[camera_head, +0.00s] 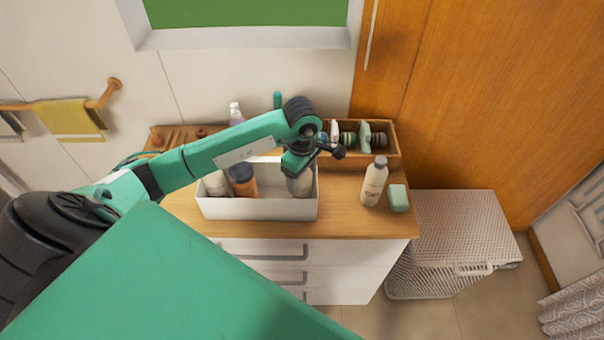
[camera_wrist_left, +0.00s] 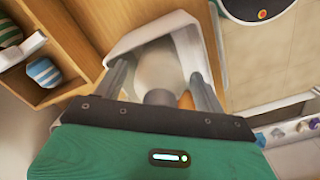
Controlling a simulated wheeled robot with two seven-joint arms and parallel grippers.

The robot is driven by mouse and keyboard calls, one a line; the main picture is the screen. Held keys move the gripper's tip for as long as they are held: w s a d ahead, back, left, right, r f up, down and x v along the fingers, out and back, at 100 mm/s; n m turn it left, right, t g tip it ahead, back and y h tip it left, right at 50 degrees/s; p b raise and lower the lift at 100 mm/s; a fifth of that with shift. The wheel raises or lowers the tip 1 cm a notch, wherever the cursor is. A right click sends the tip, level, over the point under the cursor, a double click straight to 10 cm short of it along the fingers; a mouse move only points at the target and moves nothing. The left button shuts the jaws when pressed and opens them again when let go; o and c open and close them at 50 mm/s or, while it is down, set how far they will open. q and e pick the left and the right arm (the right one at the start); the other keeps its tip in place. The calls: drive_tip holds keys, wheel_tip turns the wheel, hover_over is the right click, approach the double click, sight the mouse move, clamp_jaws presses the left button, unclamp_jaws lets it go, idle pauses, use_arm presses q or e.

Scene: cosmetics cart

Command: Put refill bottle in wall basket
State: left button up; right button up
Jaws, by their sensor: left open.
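A white open bin (camera_head: 255,208) stands on the wooden cabinet top. In it are a pale bottle (camera_head: 217,184), an orange bottle with a dark cap (camera_head: 243,181) and another pale bottle (camera_head: 301,184) at the right end. A white bottle with a grey cap (camera_head: 374,182) stands outside, right of the bin; I cannot tell which is the refill bottle. My left gripper (camera_head: 314,158) is over the bin's right end. In the left wrist view its open fingers (camera_wrist_left: 163,88) lie either side of a pale bottle (camera_wrist_left: 157,68); contact is unclear. My right gripper is out of view. No basket is clearly wall-mounted.
A wooden box (camera_head: 394,158) with striped jars stands at the back right against the wall. A pale green block (camera_head: 398,198) lies beside the white bottle. A white lidded hamper (camera_head: 465,228) stands right of the cabinet. A towel (camera_head: 68,118) hangs at left.

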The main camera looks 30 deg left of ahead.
use_arm(q)
drive_tip(key=shift+r, duration=0.3)
wheel_tip(320, 180, up, 10)
drive_tip(key=b, duration=0.3)
drive_tip(key=shift+r+b, duration=0.25)
drive_tip(key=shift+b, duration=0.15)
drive_tip(key=shift+r, duration=0.6)
